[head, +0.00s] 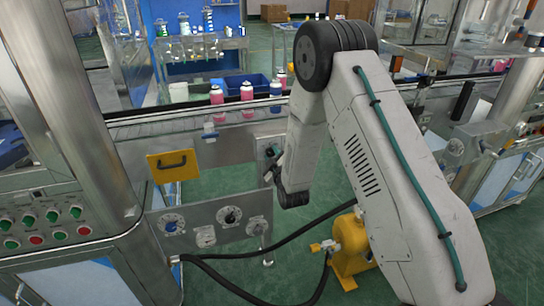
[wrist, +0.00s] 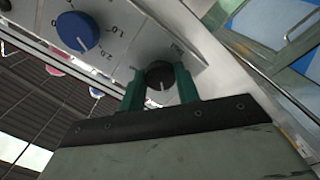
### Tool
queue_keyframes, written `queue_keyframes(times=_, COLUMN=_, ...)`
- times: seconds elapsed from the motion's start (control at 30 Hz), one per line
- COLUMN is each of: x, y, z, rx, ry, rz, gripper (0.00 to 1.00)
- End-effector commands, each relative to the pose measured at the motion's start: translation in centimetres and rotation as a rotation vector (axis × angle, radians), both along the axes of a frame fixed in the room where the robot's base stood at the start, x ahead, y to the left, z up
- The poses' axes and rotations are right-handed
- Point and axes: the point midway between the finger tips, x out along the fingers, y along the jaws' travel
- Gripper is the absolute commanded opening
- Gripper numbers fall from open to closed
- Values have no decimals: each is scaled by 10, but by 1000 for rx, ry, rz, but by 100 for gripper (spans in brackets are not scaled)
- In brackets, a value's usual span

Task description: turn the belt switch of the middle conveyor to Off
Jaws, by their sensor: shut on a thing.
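The belt switch (wrist: 160,75) is a small black round knob with a white pointer line, on a pale metal panel (wrist: 118,42). In the wrist view the pointer line runs down towards my gripper's palm. Small labels stand by the knob, too blurred to read with certainty. My gripper (wrist: 160,84) has its two green fingers on either side of the knob and is shut on it. In the head view my gripper (head: 273,163) is at the conveyor's front panel, mostly hidden by my own wrist, and the switch cannot be made out clearly.
A blue numbered dial (wrist: 78,31) sits beside the switch. In the head view, pink bottles (head: 217,97) stand on the conveyor. A yellow handled plate (head: 173,164) and a gauge panel (head: 207,228) are left of my gripper. A yellow pump (head: 352,255) with black hoses stands below.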

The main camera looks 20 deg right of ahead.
Motion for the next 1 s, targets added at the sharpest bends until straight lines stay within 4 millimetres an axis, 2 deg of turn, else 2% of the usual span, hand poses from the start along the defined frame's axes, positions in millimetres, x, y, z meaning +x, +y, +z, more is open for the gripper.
queue_keyframes(times=0.23, x=-1, y=0, z=-1, rx=-1, ry=2, rz=1, gripper=9)
queue_keyframes(times=0.27, x=-1, y=0, z=-1, rx=-1, ry=2, rz=1, gripper=35)
queue_keyframes(times=0.33, x=0, y=0, z=-1, rx=-1, ry=2, rz=1, gripper=54)
queue_keyframes(times=0.67, x=-3, y=0, z=-1, rx=0, ry=2, rz=0, gripper=54)
queue_keyframes(times=0.77, x=-14, y=0, z=-1, rx=0, ry=2, rz=0, gripper=54)
queue_keyframes(times=1.0, x=-55, y=0, z=-1, rx=0, ry=3, rz=1, gripper=54)
